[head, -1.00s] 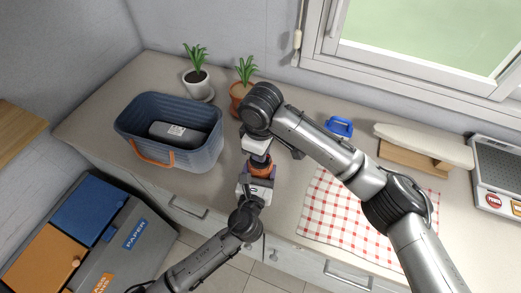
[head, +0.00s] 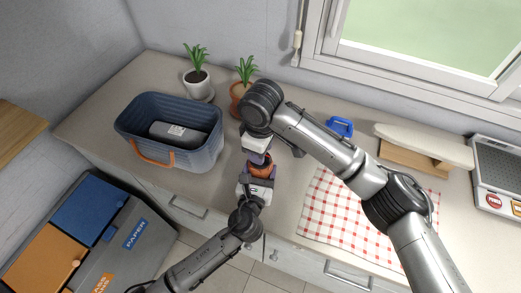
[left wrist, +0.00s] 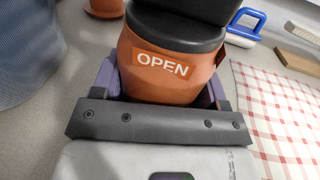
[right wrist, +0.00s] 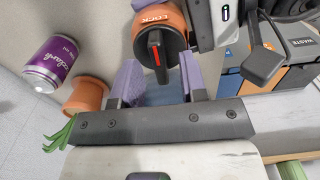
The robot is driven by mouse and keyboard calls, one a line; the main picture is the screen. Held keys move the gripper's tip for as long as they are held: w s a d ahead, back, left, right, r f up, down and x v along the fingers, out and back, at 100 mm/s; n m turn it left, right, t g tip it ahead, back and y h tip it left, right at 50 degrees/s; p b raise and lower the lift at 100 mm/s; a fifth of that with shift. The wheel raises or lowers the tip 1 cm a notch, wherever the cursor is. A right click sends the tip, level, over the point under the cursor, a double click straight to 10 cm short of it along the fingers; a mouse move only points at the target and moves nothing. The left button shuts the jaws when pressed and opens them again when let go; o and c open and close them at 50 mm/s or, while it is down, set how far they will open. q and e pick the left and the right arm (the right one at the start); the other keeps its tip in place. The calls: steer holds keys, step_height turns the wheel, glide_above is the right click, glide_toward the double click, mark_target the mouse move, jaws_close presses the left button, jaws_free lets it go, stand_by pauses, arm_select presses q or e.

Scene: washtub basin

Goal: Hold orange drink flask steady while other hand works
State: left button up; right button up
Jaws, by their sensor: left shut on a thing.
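The orange drink flask (left wrist: 165,67) has a dark lid and an "OPEN" label facing the left wrist camera. In the head view the flask (head: 258,161) is between my two grippers, mostly hidden. My left gripper (left wrist: 160,88) is shut around its body, one purple finger at each side. My right gripper (right wrist: 158,66) is open, its purple fingers apart near the lid. In the right wrist view the flask (right wrist: 172,22) shows a "LOCK" label and a black lever (right wrist: 157,48) with a red mark. The lever lies between the finger lines; I cannot tell if they touch.
A blue basket (head: 205,160) with a dark object inside stands left. Two potted plants (head: 196,84) stand behind. A purple can (right wrist: 52,62) lies near the terracotta pot (right wrist: 87,95). A checkered cloth (head: 345,225) lies right; a blue-handled item (head: 339,126) is behind it.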

step_height(320, 180, up, 11)
steer(key=shift+r, duration=0.15)
stand_by(0.4)
arm_select(q)
steer(key=o, duration=1)
steer(key=shift+c, duration=0.2)
steer(key=shift+s, duration=0.1)
